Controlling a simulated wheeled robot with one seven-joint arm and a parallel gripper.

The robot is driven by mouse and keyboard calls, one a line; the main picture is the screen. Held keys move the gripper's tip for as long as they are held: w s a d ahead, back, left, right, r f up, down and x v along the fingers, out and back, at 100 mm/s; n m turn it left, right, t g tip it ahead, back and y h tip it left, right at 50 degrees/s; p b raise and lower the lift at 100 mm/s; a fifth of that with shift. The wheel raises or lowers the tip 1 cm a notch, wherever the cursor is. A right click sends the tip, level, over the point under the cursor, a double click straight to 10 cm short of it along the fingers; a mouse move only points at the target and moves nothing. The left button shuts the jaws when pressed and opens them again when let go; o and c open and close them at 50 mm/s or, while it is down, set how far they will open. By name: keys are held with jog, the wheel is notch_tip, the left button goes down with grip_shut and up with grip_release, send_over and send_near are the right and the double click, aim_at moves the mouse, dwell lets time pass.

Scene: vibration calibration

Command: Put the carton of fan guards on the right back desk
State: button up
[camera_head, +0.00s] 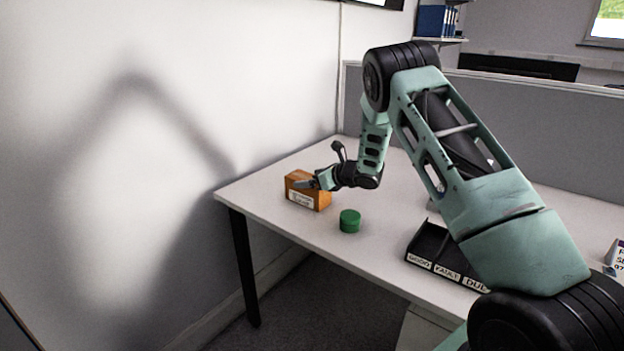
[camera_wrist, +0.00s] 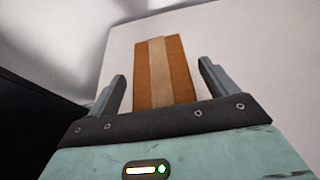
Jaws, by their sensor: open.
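An orange-brown carton (camera_head: 320,200) with a white label on its front stands near the left end of a white desk (camera_head: 381,258). In the wrist view the carton (camera_wrist: 181,75) shows its top with a lighter tape strip along it. My gripper (camera_head: 305,184) is at the carton's top. In the wrist view my gripper (camera_wrist: 162,88) is open, with one finger on each side of the carton and a gap visible on both sides. I cannot tell how far down the fingers reach. The carton's label is too small to read.
A green round container (camera_head: 350,221) stands just right of the carton. A black sorting tray (camera_head: 430,243) with labelled compartments is further right, partly behind my arm. A white box (camera_head: 615,258) is at the right edge. A wall borders the desk's left, a grey partition (camera_head: 540,130) its back.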

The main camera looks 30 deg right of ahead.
jog(key=b+v, duration=0.1)
jog(key=v, duration=1.1)
jog(key=w+a+r+m+g+h, duration=0.15)
jog(key=a+r+m, duration=0.25)
jog(key=a+m, duration=0.55)
jog(key=s+a+m+g+h, duration=0.1)
jog(key=s+a+m, duration=0.3)
jog(key=a, duration=0.3)
jog(key=s+a+m+g, duration=0.25)
jog(key=a+m, duration=0.25)
jog(key=a, duration=0.3)
jog(key=s+a+m+g, duration=0.2)
jog(key=s+a+m, duration=0.2)
jog(key=s, duration=0.7)
jog(key=s+a+m+g+h, duration=0.1)
jog(key=s+a+m+g, duration=0.2)
jog(key=s, duration=0.9)
jog(key=s+a+m+g, duration=0.2)
jog(key=s+a+m, duration=0.3)
jog(key=s, duration=0.6)
jog(key=shift+s+r+m+g, duration=0.15)
jog(key=shift+r+m+g, duration=0.3)
jog(key=shift+m, duration=0.5)
jog(key=shift+a+h, duration=0.15)
jog(key=shift+h, duration=0.1)
notch_tip(320, 180, up, 11)
jog(key=p, duration=1.1)
